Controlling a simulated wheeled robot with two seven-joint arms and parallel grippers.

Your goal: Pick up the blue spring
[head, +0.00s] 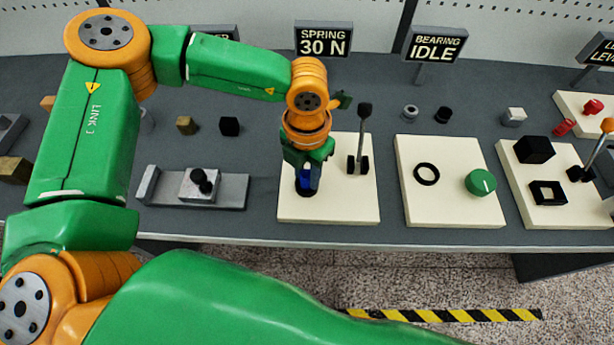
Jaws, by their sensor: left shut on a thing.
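The blue spring (308,179) stands over a dark round seat on the cream spring plate (345,209), below the sign reading "SPRING 30 N" (323,40). My left gripper (306,170) points down over the plate and is shut on the blue spring. The gripper hides the upper part of the spring. I cannot tell whether the spring's lower end touches the seat. My right gripper does not show; a green arm link crosses the bottom of the view.
A dark lever (364,130) stands on the same plate, close right of the gripper. Right of it is a cream plate (448,213) with a black ring (426,174) and green knob (480,183). A grey slide fixture (233,187) lies left. Small blocks stand behind.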

